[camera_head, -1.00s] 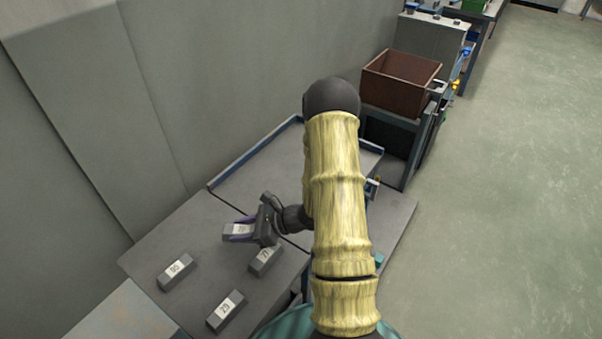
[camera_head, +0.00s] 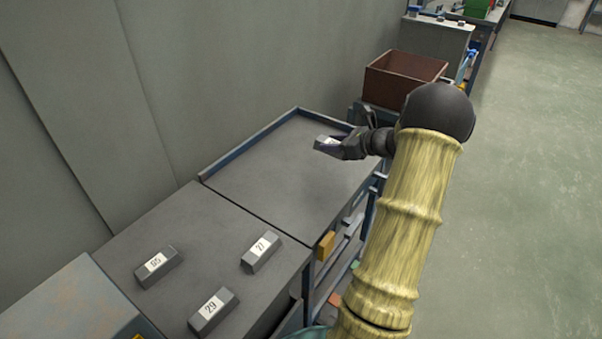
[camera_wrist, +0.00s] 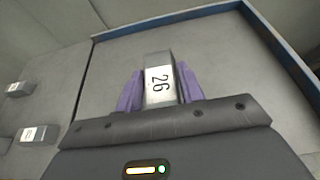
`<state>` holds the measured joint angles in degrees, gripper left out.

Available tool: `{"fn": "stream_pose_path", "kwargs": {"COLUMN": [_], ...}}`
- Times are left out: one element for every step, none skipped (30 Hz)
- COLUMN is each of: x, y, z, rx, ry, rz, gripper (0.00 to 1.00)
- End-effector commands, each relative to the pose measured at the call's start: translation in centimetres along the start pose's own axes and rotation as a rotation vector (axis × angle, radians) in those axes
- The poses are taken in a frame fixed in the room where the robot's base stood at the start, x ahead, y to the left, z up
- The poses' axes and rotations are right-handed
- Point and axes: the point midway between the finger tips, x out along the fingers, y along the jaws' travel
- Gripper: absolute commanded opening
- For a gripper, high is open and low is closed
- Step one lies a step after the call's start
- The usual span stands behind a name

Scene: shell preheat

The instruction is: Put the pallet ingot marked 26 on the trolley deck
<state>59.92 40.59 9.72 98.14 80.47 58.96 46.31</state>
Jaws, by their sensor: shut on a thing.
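The ingot marked 26 (camera_wrist: 158,80) is a grey bar with a white label, held between the purple fingers of my gripper (camera_wrist: 160,90) in the wrist view. In the head view my gripper (camera_head: 330,147) is shut on that ingot (camera_head: 326,141), over the far right part of the grey deck with a raised blue rim, which looks like the trolley deck (camera_head: 270,170). The deck also shows in the wrist view (camera_wrist: 215,50). I cannot tell whether the ingot touches the deck. The jaws hide part of the ingot in the head view.
Ingots marked 27 (camera_head: 262,251), 29 (camera_head: 213,311) and one reading 95 or 05 (camera_head: 158,266) lie on the adjoining grey surface (camera_head: 200,225). A brown bin (camera_head: 405,80) stands beyond the deck. The blue rim (camera_head: 245,145) runs along the wall side. Most of the deck is clear.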

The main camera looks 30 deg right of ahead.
Motion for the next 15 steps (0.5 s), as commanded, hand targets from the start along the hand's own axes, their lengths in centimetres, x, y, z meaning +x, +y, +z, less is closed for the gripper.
{"fn": "stream_pose_path", "kwargs": {"x": [-0.1, -0.1, -0.1, -0.1, -0.1, -0.1, -0.1, -0.1, 0.0, 0.0, 0.1, 0.3, 0.5, 0.7, 1.0], "y": [-0.1, -0.1, -0.1, -0.1, -0.1, -0.1, -0.1, -0.1, -0.1, -0.1, -0.1, 0.0, 0.0, 0.0, 0.0], "z": [0.2, 0.2, 0.3, 0.3, 0.3, 0.2, 0.2, 0.2, 0.1, -0.1, -0.3, -0.8, -1.2, -1.7, -2.3], "rx": [0.000, 0.001, 0.001, 0.001, 0.001, 0.001, 0.001, 0.001, 0.001, 0.002, 0.002, 0.004, 0.005, 0.005, 0.005], "ry": [-0.002, -0.002, -0.002, -0.002, -0.002, -0.002, -0.002, -0.002, -0.002, -0.002, -0.001, -0.001, -0.001, -0.001, -0.001], "rz": [-0.003, -0.003, -0.002, -0.002, -0.001, -0.001, -0.001, -0.001, -0.001, 0.000, 0.000, 0.001, 0.001, 0.001, 0.001], "gripper": [0.03, 0.03, 0.03, 0.03, 0.03, 0.03, 0.03, 0.03, 0.03, 0.03, 0.03, 0.02, 0.02, 0.02, 0.02]}}
